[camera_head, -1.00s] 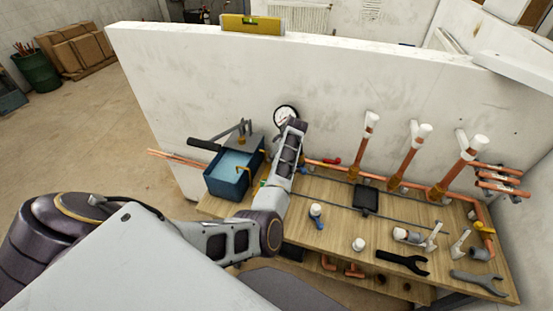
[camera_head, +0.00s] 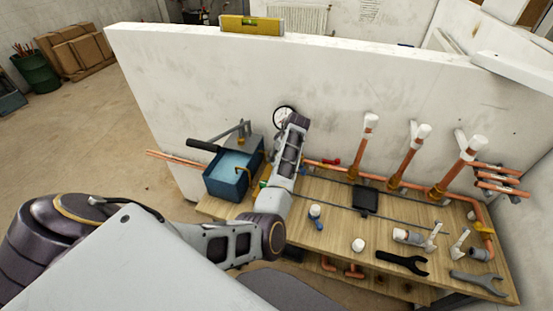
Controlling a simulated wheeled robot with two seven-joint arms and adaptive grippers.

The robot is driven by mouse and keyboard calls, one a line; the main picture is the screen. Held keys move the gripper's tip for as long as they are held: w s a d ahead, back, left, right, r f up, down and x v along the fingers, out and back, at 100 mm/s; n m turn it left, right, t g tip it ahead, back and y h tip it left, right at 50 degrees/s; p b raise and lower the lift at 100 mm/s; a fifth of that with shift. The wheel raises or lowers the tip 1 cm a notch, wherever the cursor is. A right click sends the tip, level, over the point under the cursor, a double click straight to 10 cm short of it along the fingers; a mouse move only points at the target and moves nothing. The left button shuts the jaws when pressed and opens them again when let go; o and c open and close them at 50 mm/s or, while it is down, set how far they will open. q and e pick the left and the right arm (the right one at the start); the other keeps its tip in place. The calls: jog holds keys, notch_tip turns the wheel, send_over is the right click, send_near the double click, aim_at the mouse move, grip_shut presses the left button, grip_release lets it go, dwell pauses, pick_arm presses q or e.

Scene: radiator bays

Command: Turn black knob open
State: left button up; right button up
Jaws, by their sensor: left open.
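My left arm comes in from the left, bends low in the middle and reaches up over the bench's left part to the wall. My left gripper (camera_head: 274,160) is mostly hidden behind its own arm, close to the wall just below a round white gauge (camera_head: 284,116). Its fingertips do not show clearly, and I cannot tell whether it touches anything. I cannot make out a black knob; that part of the pipe run is covered by my arm. A red valve handle (camera_head: 333,162) shows just right of the arm. My right gripper is not in view.
A blue water tank (camera_head: 226,184) with a black-handled lever stands left of the arm. Copper pipes with white caps (camera_head: 371,120) rise behind the wooden bench (camera_head: 330,237). A black pad (camera_head: 365,200), a black wrench (camera_head: 403,263) and loose fittings lie on it.

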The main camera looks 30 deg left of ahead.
pick_arm(q)
jog(key=v, duration=0.9)
jog(key=shift+r, duration=0.3)
jog(key=shift+d, duration=0.1)
